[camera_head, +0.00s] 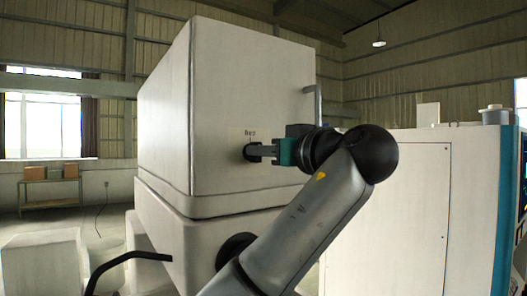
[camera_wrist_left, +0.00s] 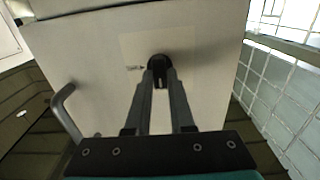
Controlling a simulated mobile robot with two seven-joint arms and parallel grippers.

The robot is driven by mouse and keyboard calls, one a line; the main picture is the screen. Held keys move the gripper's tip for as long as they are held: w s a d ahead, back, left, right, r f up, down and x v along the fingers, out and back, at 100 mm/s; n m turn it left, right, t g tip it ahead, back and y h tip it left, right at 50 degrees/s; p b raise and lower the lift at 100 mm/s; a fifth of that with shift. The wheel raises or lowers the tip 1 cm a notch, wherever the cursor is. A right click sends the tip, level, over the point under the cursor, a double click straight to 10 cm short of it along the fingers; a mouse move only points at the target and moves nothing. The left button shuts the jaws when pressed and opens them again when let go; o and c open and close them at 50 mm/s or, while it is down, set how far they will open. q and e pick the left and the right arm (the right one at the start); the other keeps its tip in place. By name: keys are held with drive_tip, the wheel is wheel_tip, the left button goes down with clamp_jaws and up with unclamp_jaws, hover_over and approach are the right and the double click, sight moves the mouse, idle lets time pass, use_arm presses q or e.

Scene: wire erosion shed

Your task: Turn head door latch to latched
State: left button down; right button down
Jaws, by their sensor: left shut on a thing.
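The head door latch (camera_head: 251,152) is a dark round knob on the pale front panel of the machine head (camera_head: 240,100). A small label plate with a mark sits just above it. My left gripper (camera_head: 258,151) reaches it from the right and is shut on it. In the left wrist view the two fingers of my left gripper (camera_wrist_left: 159,84) close on the black latch (camera_wrist_left: 158,63), whose round base shows behind the fingertips. The fingers hide part of the latch, and I cannot read its setting. My right gripper is not in view.
A grey bar handle (camera_head: 316,103) stands at the right edge of the head; it also shows in the left wrist view (camera_wrist_left: 65,112). A white cabinet (camera_head: 400,200) fills the right side. A bench with boxes (camera_head: 50,190) stands far left.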

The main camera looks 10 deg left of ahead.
use_arm(q)
drive_tip(key=shift+m, duration=0.3)
drive_tip(key=m+b, duration=0.1)
drive_tip(key=m, duration=0.7)
drive_tip(key=m+b, duration=0.1)
drive_tip(key=m, duration=0.8)
drive_tip(key=shift+w+d+f+b, duration=0.1)
drive_tip(key=shift+w+f+b, duration=0.1)
drive_tip(key=shift+b, duration=0.15)
drive_tip(key=c, duration=0.8)
unclamp_jaws()
